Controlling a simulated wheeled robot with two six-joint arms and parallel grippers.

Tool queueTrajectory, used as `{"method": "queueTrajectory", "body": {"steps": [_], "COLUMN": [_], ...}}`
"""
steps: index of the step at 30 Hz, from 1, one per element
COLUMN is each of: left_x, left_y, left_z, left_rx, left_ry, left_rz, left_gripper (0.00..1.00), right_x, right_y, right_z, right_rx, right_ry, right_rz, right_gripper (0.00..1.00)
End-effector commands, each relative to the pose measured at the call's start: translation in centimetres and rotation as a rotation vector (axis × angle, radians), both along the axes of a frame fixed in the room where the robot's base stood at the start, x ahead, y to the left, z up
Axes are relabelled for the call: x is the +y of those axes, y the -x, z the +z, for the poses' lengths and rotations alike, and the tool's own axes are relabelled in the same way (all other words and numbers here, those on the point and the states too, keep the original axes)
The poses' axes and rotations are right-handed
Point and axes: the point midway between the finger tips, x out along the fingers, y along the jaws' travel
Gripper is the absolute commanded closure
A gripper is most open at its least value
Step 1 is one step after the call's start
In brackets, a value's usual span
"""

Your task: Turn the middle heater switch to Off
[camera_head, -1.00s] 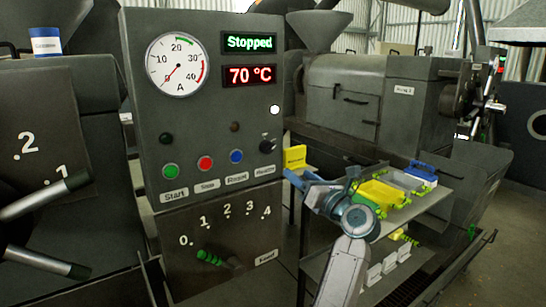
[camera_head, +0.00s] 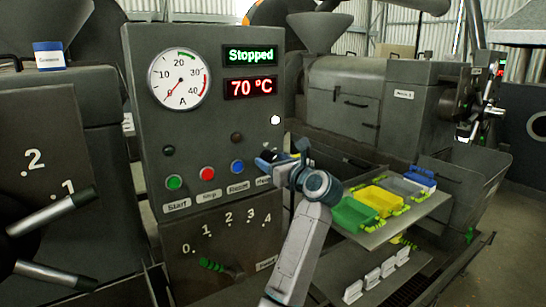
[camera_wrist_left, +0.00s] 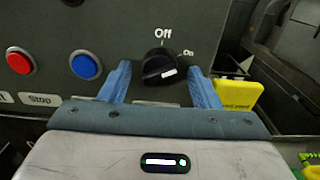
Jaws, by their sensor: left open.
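The heater switch is a black round knob (camera_wrist_left: 158,64) on the dark panel in the left wrist view, with "Off" above it and "On" to its upper right. A white mark shows on its lower right side. My left gripper (camera_wrist_left: 158,72) is open, and its two blue fingers appear on either side of the knob. I cannot tell whether they touch it. In the head view my left gripper (camera_head: 276,160) is at the panel's right edge and hides the knob. My right gripper is not in view.
The control panel (camera_head: 205,120) reads "Stopped" and 70 °C. Red (camera_wrist_left: 18,61) and blue (camera_wrist_left: 86,64) buttons sit left of the fingers. A shelf with green, yellow (camera_head: 378,200), grey and blue bins stands right of my arm. A numbered lever (camera_head: 222,266) is below.

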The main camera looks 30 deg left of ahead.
Motion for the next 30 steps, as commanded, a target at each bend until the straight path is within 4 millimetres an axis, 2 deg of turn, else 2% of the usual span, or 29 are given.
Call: {"method": "queueTrajectory", "body": {"steps": [10, 17, 23, 30], "left_x": [0.4, 0.4, 0.4, 0.4], "left_y": [-0.2, -0.2, -0.2, -0.2], "left_z": [-0.1, -0.1, -0.2, -0.6], "left_rx": [0.000, 0.000, -0.009, -0.084], "left_ry": [0.000, 0.000, 0.004, 0.033], "left_rz": [0.000, 0.000, 0.000, -0.001], "left_gripper": [0.43, 0.88, 0.88, 0.88], "right_x": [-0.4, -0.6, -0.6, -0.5], "right_y": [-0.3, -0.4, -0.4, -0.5], "right_z": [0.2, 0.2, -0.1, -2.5], "right_rx": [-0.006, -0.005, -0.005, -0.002], "right_ry": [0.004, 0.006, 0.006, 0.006], "right_rz": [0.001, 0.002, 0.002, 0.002], "right_gripper": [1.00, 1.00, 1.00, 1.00]}}
